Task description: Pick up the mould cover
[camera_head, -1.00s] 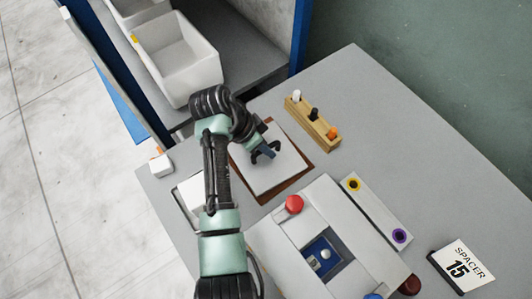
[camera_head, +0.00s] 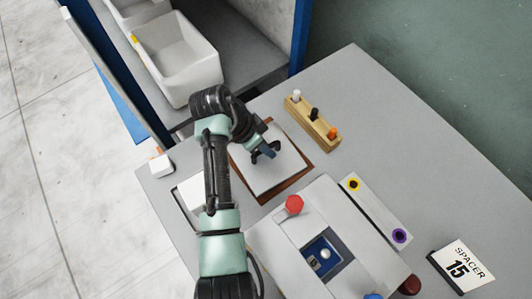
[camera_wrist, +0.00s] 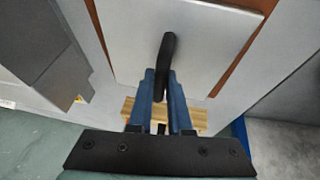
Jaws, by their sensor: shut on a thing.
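The mould cover (camera_head: 258,176) is a flat pale grey plate with a black arched handle (camera_head: 265,151). It is over a brown board (camera_head: 299,180) on the table, whose border shows around it. The plate (camera_wrist: 210,30) and handle (camera_wrist: 165,60) also show in the wrist view. My gripper (camera_head: 268,150), with blue fingers (camera_wrist: 161,88), is shut on the black handle. Whether the plate touches the board or hangs just above it is hard to tell.
A wooden block with several pegs (camera_head: 312,122) stands close behind the board. A grey press (camera_head: 270,247) with a red knob (camera_head: 294,205) is in front. A strip with coloured rings (camera_head: 376,210) and a SPACER 15 sign (camera_head: 462,266) are at right. A white bin (camera_head: 178,60) is upper left.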

